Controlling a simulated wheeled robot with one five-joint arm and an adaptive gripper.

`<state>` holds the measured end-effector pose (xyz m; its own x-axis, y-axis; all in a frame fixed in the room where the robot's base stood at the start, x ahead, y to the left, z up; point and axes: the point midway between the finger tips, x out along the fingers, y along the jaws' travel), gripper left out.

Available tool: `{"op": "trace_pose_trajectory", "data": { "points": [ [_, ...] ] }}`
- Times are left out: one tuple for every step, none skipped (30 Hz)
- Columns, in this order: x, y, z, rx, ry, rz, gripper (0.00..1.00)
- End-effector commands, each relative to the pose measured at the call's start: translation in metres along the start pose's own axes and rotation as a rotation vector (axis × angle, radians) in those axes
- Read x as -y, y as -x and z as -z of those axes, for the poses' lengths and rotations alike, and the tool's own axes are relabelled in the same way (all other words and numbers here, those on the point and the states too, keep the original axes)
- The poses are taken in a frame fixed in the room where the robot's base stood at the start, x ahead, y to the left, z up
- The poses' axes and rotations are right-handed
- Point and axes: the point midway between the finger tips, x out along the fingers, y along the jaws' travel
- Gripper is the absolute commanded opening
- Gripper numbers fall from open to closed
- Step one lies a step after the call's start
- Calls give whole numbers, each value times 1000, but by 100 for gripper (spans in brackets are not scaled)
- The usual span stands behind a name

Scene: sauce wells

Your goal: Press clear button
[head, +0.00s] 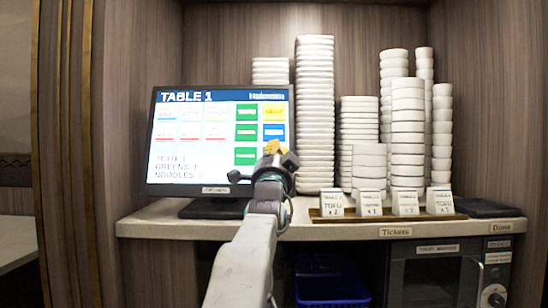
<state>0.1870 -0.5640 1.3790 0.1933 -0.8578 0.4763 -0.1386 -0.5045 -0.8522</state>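A touch screen (190,175) headed "TABLE 1" stands on the counter. Its right side shows a yellow button (274,110), a blue button (274,132) and a column of green buttons (246,134). Their small labels are too blurred to read, so I cannot tell which is the clear button. The screen's list reads tofu 1, greens 1 and noodles 0 or similar. My gripper hides the area under the blue button.
Tall stacks of white bowls and plates (315,120) stand right of the screen. Several ticket cards (405,203) stand in a wooden holder (385,216) on the counter (150,226). Below are a blue crate (330,290) and an oven-like appliance (440,275).

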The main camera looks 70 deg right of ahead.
Motion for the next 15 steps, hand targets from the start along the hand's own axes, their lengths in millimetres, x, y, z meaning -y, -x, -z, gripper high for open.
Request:
{"op": "trace_pose_trajectory", "data": {
  "points": [
    [-1,-1,0,0,0,-1,0],
    [-2,-2,-1,1,0,-1,0],
    [-2,-2,-1,1,0,-1,0],
    [-3,-3,-1,1,0,-1,0],
    [-3,-4,-1,1,0,0,0],
    [-4,-4,-2,1,0,0,0],
    [-4,-5,-2,1,0,0,0],
    [-4,-5,-2,1,0,1,0],
    [-4,-6,-2,1,0,1,0],
    [-5,-6,-2,1,0,1,0],
    [-5,-6,-2,1,0,1,0],
    [-5,-6,-2,1,0,1,0],
    [-5,-6,-2,1,0,1,0],
    [-5,-6,-2,1,0,1,0],
    [-5,-6,-2,1,0,1,0]
  ]
}}
